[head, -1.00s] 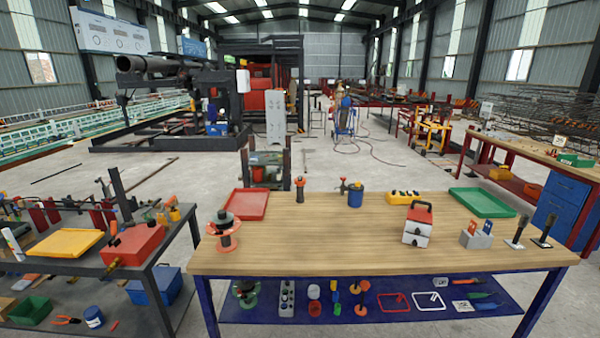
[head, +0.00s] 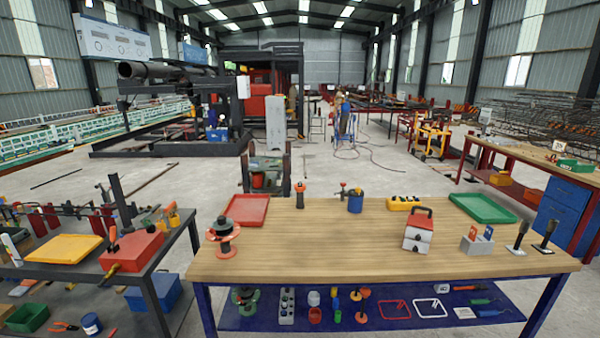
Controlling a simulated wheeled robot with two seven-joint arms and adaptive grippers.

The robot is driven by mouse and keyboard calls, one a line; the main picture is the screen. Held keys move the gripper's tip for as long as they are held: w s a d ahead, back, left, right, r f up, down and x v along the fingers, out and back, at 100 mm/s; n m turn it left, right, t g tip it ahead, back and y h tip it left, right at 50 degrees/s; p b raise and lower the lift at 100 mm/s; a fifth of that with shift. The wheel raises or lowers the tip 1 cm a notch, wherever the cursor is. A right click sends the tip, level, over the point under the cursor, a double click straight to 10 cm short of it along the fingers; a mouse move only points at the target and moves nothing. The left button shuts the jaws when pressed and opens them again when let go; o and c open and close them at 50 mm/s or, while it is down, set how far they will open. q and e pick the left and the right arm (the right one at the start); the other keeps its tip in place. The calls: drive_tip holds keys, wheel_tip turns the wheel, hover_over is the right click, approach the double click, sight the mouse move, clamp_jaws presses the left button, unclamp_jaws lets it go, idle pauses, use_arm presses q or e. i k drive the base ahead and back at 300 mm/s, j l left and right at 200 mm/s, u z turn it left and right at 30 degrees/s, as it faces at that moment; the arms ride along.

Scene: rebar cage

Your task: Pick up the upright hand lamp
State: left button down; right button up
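A small orange-and-black object (head: 300,195) stands upright near the back edge of the wooden-topped workbench (head: 330,250), right of the red tray. It may be the hand lamp, but it is too small to be sure. Another small orange-topped upright item (head: 174,215) stands on the dark table at left; I cannot tell what it is. Neither of my grippers is in view.
A dark table with a red box (head: 131,250) stands left, across a narrow gap.

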sight(299, 189)
drive_tip(key=i+j+z, duration=0.4)
drive_tip(key=j, duration=0.15)
drive_tip(key=i+j+z, duration=0.1)
drive_tip(key=j+z, duration=0.3)
drive_tip(key=j, duration=0.15)
drive_tip(key=i+j+z, duration=0.1)
drive_tip(key=j+z, duration=0.35)
drive_tip(key=j, duration=0.25)
drive_tip(key=j+z, duration=0.4)
drive_tip(key=j, duration=0.3)
drive_tip(key=j+z, duration=0.4)
drive_tip(key=j, duration=0.3)
drive_tip(key=k, duration=0.05)
